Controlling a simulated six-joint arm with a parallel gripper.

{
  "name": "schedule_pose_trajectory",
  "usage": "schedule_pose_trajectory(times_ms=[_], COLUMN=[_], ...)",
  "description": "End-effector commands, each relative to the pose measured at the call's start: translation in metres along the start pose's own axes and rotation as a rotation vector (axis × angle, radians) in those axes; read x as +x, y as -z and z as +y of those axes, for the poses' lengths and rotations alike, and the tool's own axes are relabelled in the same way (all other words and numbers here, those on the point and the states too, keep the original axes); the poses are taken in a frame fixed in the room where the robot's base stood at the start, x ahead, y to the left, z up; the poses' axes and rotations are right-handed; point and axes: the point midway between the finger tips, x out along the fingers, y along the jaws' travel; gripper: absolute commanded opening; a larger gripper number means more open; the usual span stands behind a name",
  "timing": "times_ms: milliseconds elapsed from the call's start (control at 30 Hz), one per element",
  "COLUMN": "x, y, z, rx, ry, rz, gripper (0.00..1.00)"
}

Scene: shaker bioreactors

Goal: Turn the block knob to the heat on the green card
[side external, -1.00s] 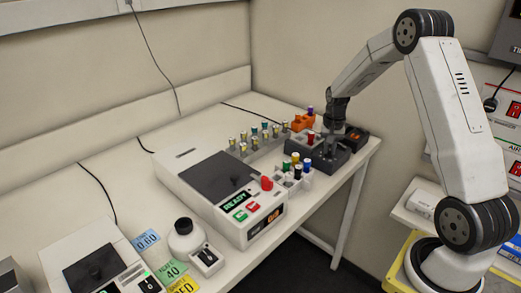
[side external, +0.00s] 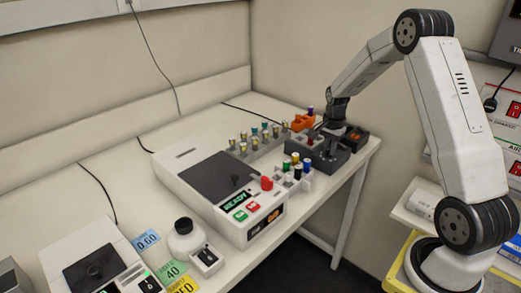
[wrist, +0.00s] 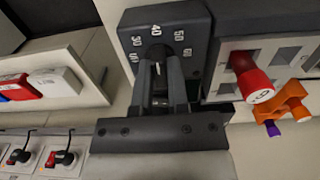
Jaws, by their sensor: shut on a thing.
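The dark block (side external: 331,163) stands at the far right end of the bench in the side view. In the wrist view, its dial face (wrist: 192,22) carries several white numbers, with 40 at the top and 50 and 60 to the right. My gripper (wrist: 158,68) is shut on the black block knob (wrist: 156,52); the fingers hide much of it, and I cannot tell exactly where it points. In the side view my gripper (side external: 333,126) is down at the block. The green card (side external: 171,270) reads 40 and lies at the front left of the bench.
A red-capped vial (wrist: 258,85) sits in the block beside the dial. An orange rack (wrist: 287,101) is close by. Racks of capped vials (side external: 296,171) and a white READY machine (side external: 222,190) stand left of the block. Blue (side external: 145,239) and yellow (side external: 184,286) cards flank the green one.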

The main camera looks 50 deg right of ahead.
Motion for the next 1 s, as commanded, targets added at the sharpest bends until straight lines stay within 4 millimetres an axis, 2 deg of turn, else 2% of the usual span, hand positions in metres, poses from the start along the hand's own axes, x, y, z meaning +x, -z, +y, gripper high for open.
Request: schedule_pose_trajectory(times_ms=[267,300,367,400,767,1000], x=[-0.002,-0.002,-0.002,-0.002,-0.002,-0.019], y=[0.001,0.001,0.001,0.001,0.000,0.001], z=[-0.001,-0.001,-0.001,-0.001,0.000,-0.001], rx=[-0.001,-0.001,-0.002,-0.002,-0.002,-0.002], ry=[0.004,0.004,0.004,0.003,0.002,0.003], rz=[0.004,0.004,0.003,0.003,0.002,0.003], gripper=[0.00,0.32,0.51,0.54,0.54,0.54])
